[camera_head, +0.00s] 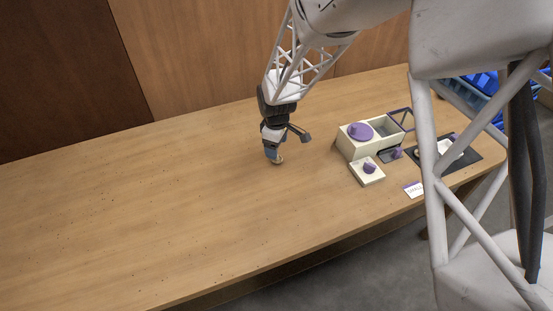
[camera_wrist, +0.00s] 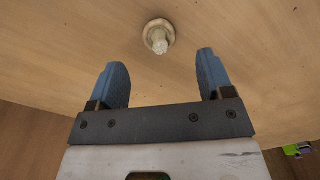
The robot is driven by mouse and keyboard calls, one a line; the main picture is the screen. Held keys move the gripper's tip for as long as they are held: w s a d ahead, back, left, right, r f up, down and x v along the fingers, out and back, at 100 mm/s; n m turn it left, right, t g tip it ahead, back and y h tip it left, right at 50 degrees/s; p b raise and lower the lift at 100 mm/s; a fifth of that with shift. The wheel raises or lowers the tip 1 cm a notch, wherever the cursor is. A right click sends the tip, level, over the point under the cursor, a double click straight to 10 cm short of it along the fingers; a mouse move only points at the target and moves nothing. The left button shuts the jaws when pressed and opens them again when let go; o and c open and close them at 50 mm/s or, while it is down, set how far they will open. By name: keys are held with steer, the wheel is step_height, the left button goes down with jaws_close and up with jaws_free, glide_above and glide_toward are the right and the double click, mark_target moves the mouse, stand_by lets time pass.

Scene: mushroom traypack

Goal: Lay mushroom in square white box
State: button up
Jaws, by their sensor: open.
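The mushroom (camera_wrist: 158,36) lies on the wooden table with its pale stem towards the wrist camera, just beyond my fingertips. In the head view the mushroom (camera_head: 277,160) shows in part at the tip of my gripper (camera_head: 272,153). My gripper's blue fingers also show in the wrist view (camera_wrist: 162,72). They are spread open with nothing between them. A square white box (camera_head: 367,175) stands to the right, in front of a larger cream box. A purple piece (camera_head: 370,167) is in the square box.
The larger cream box (camera_head: 352,147) holds a purple round piece (camera_head: 359,131). A dark tray (camera_head: 470,159) with a white item and a small sign (camera_head: 413,189) are at the right. The table (camera_head: 130,200) is clear on the left.

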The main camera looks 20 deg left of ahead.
steer(key=shift+f, duration=2.6)
steer(key=c, duration=0.8)
